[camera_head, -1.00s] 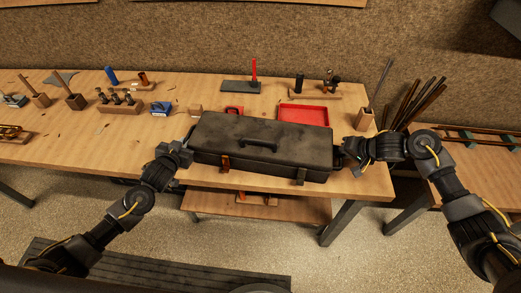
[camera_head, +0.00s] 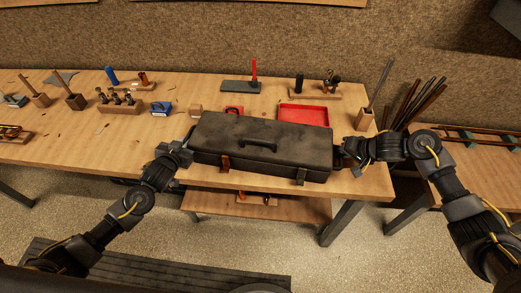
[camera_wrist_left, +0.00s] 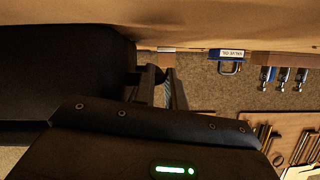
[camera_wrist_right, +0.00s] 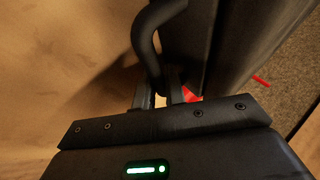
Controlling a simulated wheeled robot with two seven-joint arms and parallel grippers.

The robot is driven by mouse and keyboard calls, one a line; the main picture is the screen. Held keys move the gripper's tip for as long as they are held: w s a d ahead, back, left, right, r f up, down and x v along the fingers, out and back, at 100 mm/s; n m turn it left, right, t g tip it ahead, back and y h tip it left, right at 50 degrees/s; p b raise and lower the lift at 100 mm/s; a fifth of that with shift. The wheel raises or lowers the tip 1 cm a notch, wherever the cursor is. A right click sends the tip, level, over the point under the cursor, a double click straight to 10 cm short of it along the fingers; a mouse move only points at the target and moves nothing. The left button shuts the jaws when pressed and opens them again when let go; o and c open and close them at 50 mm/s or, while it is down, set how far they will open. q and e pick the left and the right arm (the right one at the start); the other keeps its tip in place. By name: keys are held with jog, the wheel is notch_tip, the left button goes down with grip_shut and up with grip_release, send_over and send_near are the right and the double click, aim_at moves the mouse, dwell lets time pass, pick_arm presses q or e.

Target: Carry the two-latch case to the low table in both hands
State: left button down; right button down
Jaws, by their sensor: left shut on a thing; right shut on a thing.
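The long dark case (camera_head: 262,132) lies level at the front edge of the workbench, lid shut, with a top handle (camera_head: 258,145). Its two front latches, a brown one (camera_head: 225,163) and a darker one (camera_head: 301,176), hang on the near side. My right gripper (camera_head: 346,152) is shut on the dark loop handle (camera_wrist_right: 150,38) at the right end. I cannot tell whether the case touches the bench.
Behind the case are a red tray (camera_head: 304,114), a red-handled tool (camera_head: 254,70) and wooden tool blocks (camera_head: 120,107). A lower shelf (camera_head: 290,208) sits under the bench. Another table (camera_head: 480,178) stands at right. Open floor (camera_head: 365,260) lies in front; a dark mat (camera_head: 190,268) is at lower left.

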dwell(0.5)
